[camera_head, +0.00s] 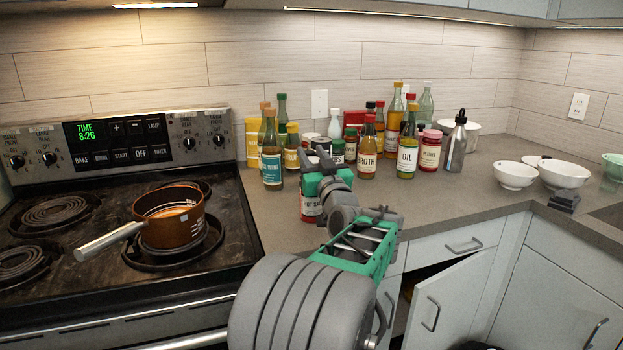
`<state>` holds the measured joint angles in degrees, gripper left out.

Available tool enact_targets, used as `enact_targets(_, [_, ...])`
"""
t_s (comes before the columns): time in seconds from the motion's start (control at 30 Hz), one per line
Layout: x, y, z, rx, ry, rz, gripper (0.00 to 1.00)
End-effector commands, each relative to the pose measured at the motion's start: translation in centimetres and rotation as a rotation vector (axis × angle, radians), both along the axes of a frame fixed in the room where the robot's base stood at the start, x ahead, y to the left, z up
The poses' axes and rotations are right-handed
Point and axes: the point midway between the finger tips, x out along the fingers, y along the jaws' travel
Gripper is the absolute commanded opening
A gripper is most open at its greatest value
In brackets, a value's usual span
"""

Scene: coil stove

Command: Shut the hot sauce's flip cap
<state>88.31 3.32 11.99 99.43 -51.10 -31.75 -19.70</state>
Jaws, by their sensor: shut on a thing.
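The hot sauce (310,207), a red bottle with a white label, stands near the front of the bottle group on the counter, right of the stove. My gripper (318,160) is at its top, with dark fingers shut on its upper part. The green gripper body and my arm cover the bottle's right side and much of its label. The flip cap is hidden behind the fingers, so I cannot tell whether it is open or shut.
A wine bottle (271,158), a broth bottle (367,155) and an oil bottle (407,152) stand close by, with several more behind. A brown saucepan (170,227) sits on the coil stove at left. White bowls (515,176) are at right.

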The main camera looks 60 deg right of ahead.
Motion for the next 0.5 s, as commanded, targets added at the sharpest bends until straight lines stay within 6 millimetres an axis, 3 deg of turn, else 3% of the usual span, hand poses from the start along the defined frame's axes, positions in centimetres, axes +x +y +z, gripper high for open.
enact_targets(0.03, [0.0, 0.0, -1.4, -0.019, -0.017, 0.001, 0.00])
enact_targets(0.5, [-0.1, 0.2, -0.3, -0.078, -0.081, 0.003, 0.00])
